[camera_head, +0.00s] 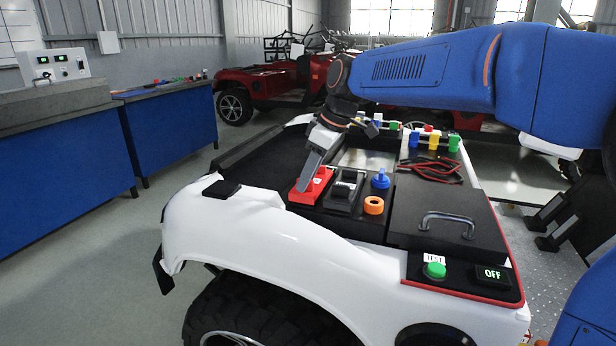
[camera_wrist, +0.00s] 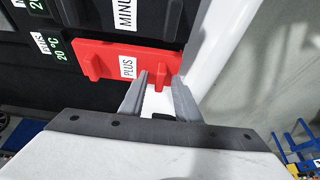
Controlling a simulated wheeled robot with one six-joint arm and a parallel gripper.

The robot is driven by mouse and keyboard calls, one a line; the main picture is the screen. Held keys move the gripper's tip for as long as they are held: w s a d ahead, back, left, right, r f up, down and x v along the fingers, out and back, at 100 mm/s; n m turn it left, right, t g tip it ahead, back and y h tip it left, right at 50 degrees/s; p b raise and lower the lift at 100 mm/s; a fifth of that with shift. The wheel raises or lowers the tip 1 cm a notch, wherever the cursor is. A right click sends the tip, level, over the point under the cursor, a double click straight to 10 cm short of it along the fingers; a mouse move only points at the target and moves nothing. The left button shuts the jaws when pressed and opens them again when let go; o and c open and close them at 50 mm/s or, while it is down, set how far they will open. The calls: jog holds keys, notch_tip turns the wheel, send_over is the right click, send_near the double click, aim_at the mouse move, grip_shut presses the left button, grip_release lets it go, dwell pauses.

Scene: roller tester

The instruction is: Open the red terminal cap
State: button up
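The red terminal cap (camera_head: 318,184) lies flat on the dark deck of the white vehicle, beside a black part. In the wrist view the cap (camera_wrist: 103,59) carries a white label reading PLUS. It appears closed. My gripper (camera_head: 301,186) slants down from the upper right to the near end of the cap and hides part of it.
A black part with a MINUS label (camera_wrist: 124,14) adjoins the cap. An orange ring (camera_head: 374,205), a blue knob (camera_head: 380,181) and a black lid with a handle (camera_head: 447,222) stand to the right. A white body edge (camera_wrist: 215,45) runs close by the cap.

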grip_shut()
jog(key=shift+r, duration=0.1)
